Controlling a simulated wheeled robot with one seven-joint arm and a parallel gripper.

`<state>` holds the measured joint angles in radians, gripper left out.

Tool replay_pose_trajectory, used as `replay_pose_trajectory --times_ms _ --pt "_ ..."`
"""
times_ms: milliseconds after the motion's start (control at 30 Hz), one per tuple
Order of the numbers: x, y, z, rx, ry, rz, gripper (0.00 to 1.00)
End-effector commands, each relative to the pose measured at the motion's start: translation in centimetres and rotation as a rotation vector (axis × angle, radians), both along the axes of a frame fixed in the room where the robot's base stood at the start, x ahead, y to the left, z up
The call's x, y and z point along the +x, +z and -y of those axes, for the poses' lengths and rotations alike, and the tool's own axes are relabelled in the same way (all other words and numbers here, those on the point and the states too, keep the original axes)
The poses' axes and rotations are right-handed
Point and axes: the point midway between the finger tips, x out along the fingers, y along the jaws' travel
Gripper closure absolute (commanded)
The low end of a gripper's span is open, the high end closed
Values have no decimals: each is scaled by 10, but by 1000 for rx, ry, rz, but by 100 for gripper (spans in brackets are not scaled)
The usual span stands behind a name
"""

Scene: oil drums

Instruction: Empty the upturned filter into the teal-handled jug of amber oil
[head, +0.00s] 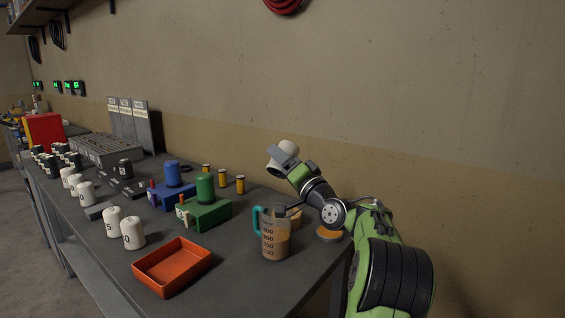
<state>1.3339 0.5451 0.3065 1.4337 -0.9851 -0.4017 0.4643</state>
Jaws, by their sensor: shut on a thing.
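My gripper (285,159) is shut on a white, cylindrical filter (290,147) and holds it tilted in the air, above the table and well clear of it. The clear jug (273,244) with the teal handle stands upright on the table below and slightly left of my gripper. It has dark graduation marks, and amber-brown oil shows through its wall. The filter and the jug are apart.
An orange-red tray (172,284) lies left of the jug. Behind are a green block (204,213) and a blue block (174,193), each bearing a cylinder. White filters (132,233) line the front edge. A round amber-topped item (329,234) sits right of the jug.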

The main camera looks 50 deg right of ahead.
Motion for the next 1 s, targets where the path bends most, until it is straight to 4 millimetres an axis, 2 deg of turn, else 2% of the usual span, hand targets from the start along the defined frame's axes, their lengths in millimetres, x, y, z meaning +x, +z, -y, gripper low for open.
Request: replay_pose_trajectory --times_ms 167,300,567,833,1000 --pt "0 6 0 32 1 -4 82" --pt "0 14 2 149 0 -21 82" --pt "1 17 6 328 1 -47 82" --pt "1 10 6 347 0 -51 82" --pt "1 19 7 414 0 -62 82"
